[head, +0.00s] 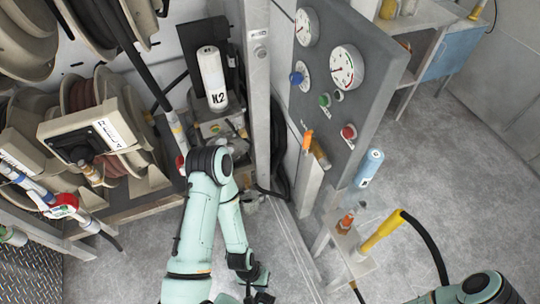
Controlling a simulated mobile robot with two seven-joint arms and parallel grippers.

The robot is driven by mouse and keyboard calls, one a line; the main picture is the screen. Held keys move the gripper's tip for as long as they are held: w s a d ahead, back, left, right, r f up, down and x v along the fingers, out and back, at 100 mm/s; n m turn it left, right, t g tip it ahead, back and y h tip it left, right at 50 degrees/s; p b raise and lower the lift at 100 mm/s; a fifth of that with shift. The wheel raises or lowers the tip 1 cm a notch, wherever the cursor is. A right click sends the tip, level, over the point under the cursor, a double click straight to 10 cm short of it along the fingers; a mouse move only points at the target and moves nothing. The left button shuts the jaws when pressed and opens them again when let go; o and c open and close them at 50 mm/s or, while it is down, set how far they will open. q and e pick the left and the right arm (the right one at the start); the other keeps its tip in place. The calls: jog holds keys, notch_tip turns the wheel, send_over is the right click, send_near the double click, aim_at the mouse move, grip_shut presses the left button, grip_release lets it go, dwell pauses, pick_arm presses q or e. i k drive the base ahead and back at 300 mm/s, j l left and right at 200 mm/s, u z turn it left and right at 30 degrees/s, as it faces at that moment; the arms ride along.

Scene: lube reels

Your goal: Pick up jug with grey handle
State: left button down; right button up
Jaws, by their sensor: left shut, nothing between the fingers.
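I cannot make out a jug with a grey handle in the head view. My left gripper (259,294) is low in the picture, at the bottom edge and partly cut off. It is shut and empty, hanging over the grey floor. Only a part of my right arm shows at the bottom right corner; its gripper is out of view.
Hose reels (84,98) fill the left side. A white K2 cylinder (212,80) stands behind my left arm. A gauge panel (333,106) is right of centre. A small stand (349,259) bears a bottle (346,222) and a yellow nozzle (382,231). Floor at right is free.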

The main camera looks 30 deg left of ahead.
aim_at(252, 208)
jog(key=k, duration=0.5)
jog(key=k+u, duration=0.15)
jog(key=u, duration=1.1)
jog(key=i+u, duration=0.3)
jog(key=i, duration=1.05)
